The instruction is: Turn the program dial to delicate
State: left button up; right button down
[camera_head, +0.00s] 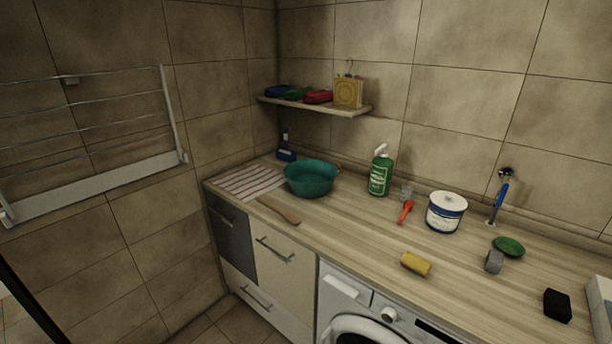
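The program dial (389,315) is a small round pale knob on the front panel of the white washing machine (343,314), at the bottom of the head view. The machine stands under the worktop. The detergent drawer front (345,286) is left of the dial, and a dark display strip (438,332) is to its right. The round door (362,331) is below and is cut off by the picture's edge. The dial's markings and its setting are too small to read. Neither of my grippers is in view.
The wooden worktop (350,225) holds a teal basin (311,178), a green bottle (380,174), a white tub (446,212), a yellow sponge (415,264) and a black block (557,305). Drawers with bar handles (274,250) are left of the machine. A drying rack (95,145) hangs on the left wall.

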aim_at(388, 315)
jog(key=k+z, duration=0.2)
jog(key=z, duration=0.3)
jog(key=k+l+z, duration=0.15)
jog(key=z, duration=0.3)
